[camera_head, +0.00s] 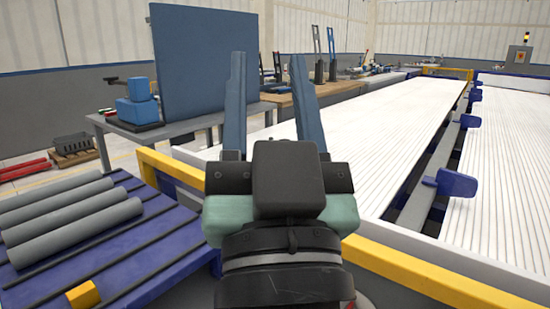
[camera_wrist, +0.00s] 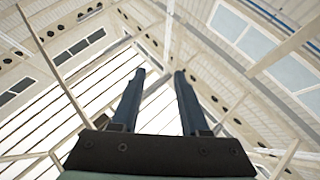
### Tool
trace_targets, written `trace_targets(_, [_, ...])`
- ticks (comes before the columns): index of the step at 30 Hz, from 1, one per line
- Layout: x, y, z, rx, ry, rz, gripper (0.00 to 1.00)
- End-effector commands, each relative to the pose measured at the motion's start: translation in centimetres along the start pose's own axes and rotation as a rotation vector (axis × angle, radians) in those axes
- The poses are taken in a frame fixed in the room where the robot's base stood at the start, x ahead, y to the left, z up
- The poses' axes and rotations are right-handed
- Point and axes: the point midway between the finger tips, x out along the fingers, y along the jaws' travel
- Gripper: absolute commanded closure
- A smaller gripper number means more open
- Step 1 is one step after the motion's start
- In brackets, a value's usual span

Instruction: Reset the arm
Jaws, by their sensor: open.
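My gripper (camera_head: 270,103) is raised in the middle of the head view, with its two long blue fingers spread apart and pointing up. It is open and nothing is between the fingers. In the wrist view the gripper (camera_wrist: 158,82) shows the same empty gap, with only the roof and upper walls of the hall behind it. Several grey pipes (camera_head: 75,225) lie side by side on a dark blue rack (camera_head: 150,240) at the left, apart from the gripper.
A yellow rail (camera_head: 420,278) edges the white ribbed conveyor bed (camera_head: 385,105) on the right. A blue bracket (camera_head: 450,184) sticks up between two beds. A grey table (camera_head: 180,129) with a blue panel (camera_head: 205,65) stands behind. A yellow block (camera_head: 83,296) is on the rack's near edge.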

Motion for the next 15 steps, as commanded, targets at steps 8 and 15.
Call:
trace_targets(8, [2.9, -0.6, -10.2, -0.131, 0.170, 0.051, 0.55])
trace_targets(15, [6.8, -1.0, -15.2, -0.128, 0.167, 0.050, 0.55])
